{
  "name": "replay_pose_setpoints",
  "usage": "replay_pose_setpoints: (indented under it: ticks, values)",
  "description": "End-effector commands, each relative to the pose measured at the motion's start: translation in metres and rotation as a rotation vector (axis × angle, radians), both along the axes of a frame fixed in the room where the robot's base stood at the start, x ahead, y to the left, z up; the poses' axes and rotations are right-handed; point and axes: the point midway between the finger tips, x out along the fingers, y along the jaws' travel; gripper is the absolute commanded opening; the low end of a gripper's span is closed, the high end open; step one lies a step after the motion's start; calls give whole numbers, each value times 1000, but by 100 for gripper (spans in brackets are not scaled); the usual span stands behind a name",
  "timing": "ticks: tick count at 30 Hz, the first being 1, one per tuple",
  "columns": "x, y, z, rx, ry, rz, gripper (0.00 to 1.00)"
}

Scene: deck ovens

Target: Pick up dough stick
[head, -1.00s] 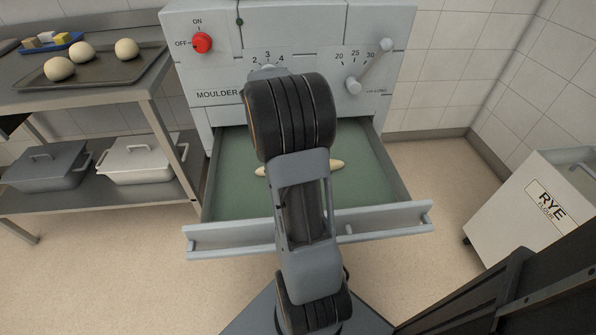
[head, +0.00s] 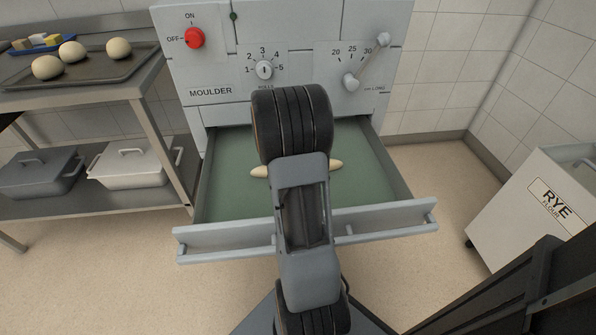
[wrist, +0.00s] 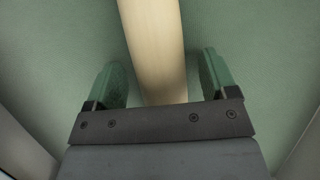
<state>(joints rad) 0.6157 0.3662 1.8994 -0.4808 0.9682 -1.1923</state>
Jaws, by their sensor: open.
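The pale dough stick (head: 260,171) lies crosswise on the green floor of the moulder's open drawer (head: 225,190). My arm hides its middle in the head view, and its ends show on both sides. In the wrist view the dough stick (wrist: 153,50) runs from the top edge down between the fingers. My gripper (wrist: 163,80) is open, with one green-padded finger on each side of the stick and a gap on both sides. I cannot tell how far the fingertips are above the drawer floor.
The drawer has side walls and a grey front rail (head: 390,222). The moulder (head: 215,60) stands behind it. A steel table with a tray (head: 85,72) of dough balls is at the left. A rye flour bin (head: 530,215) stands at the right.

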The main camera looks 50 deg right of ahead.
Motion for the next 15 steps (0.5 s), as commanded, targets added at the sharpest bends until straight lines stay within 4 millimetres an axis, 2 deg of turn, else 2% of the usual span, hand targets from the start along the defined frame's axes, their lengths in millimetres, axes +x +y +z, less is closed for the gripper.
replay_pose_setpoints:
  ticks: [6,15]
  values:
    - [0,0,-1,0,0,0,79]
    - [0,0,0,0,0,0,50]
